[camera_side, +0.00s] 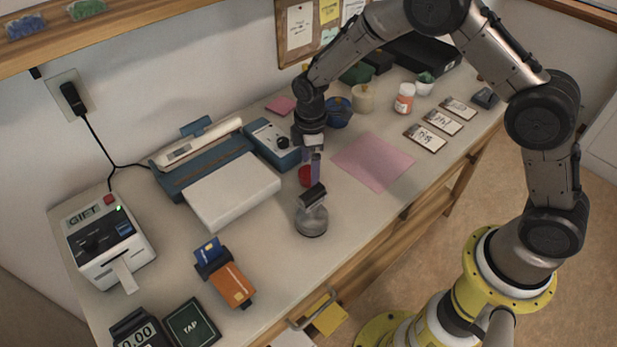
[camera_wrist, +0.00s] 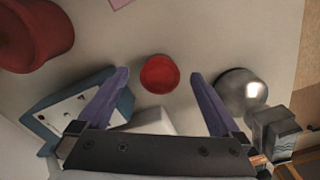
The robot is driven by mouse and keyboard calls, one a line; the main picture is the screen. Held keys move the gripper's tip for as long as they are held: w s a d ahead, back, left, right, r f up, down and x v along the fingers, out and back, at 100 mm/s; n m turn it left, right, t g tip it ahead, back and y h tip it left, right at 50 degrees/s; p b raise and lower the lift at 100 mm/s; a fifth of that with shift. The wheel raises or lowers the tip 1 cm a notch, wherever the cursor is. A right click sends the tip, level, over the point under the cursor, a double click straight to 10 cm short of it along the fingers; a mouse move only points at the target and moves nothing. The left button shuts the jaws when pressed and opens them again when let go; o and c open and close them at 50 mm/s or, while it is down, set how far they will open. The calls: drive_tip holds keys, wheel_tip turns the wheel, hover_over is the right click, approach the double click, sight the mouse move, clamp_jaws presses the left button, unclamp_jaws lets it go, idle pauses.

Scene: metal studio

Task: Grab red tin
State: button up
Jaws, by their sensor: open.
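The red tin (camera_wrist: 160,73) is a small round red thing on the pale desk. In the wrist view it shows between the two purple fingers of my gripper (camera_wrist: 158,77), with a gap on each side. In the side view the tin (camera_side: 305,177) is partly hidden behind the fingers of my gripper (camera_side: 313,170). My gripper is open and empty, pointing down over the tin. I cannot tell the exact height of the fingertips above the desk.
A round metal weight-like object (camera_side: 311,222) stands close in front of the tin. A blue device (camera_side: 273,143) and white-topped machine (camera_side: 232,188) are to the left. Pink paper (camera_side: 372,161) lies to the right. A larger red round object (camera_wrist: 35,35) is at the wrist view's upper left.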

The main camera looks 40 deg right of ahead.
drive_tip(key=shift+f, duration=1.2)
drive_tip(key=c, duration=1.5)
drive_tip(key=shift+o, duration=0.2)
drive_tip(key=shift+r, duration=0.1)
